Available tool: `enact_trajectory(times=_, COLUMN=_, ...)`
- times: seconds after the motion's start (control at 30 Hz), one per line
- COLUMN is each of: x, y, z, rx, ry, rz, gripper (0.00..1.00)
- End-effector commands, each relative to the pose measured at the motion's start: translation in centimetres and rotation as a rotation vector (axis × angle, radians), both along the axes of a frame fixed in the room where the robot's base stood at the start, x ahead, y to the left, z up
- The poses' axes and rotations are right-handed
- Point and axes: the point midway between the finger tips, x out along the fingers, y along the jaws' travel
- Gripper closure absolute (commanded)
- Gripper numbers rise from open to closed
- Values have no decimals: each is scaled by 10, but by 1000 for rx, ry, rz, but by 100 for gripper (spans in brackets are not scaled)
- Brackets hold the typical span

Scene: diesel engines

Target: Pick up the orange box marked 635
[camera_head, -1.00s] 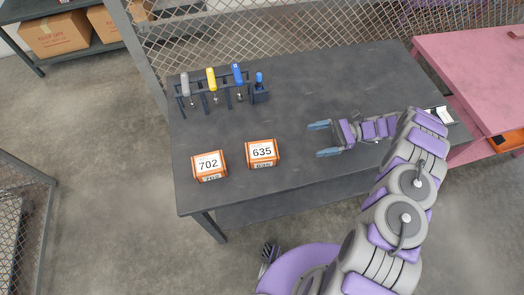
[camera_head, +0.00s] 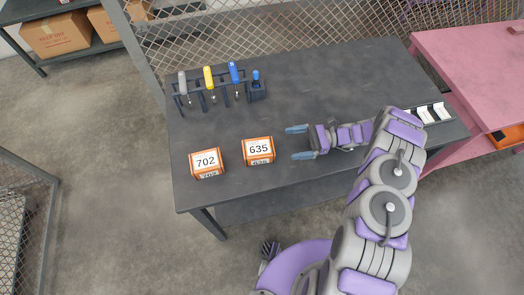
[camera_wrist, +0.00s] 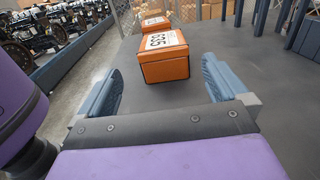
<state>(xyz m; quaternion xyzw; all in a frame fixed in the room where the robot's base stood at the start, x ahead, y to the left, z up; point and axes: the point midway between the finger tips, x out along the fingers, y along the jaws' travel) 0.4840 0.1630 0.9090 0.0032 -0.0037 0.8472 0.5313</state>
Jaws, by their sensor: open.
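The orange box marked 635 (camera_head: 258,151) sits on the dark table with a white label on top. The orange box marked 702 (camera_head: 206,162) stands to its left, a small gap apart. My gripper (camera_head: 297,142) is open and empty, to the right of the 635 box, its blue fingers pointing at it. In the wrist view the 635 box (camera_wrist: 164,57) lies ahead, between and beyond the fingertips of my gripper (camera_wrist: 160,70). The 702 box (camera_wrist: 155,23) shows partly behind it there.
A rack of screwdrivers (camera_head: 210,88) with grey, yellow and blue handles stands at the back left of the table (camera_head: 330,80). White items (camera_head: 432,113) lie at the right end, near a pink table (camera_head: 470,70). A mesh fence (camera_head: 270,25) runs behind.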

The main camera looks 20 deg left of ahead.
Motion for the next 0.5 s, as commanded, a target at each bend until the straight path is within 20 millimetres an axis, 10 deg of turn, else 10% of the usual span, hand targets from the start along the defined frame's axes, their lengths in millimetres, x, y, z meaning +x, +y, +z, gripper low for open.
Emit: enact_trajectory(times=0.5, x=-26, y=48, z=0, rx=4, ry=2, rz=0, gripper=0)
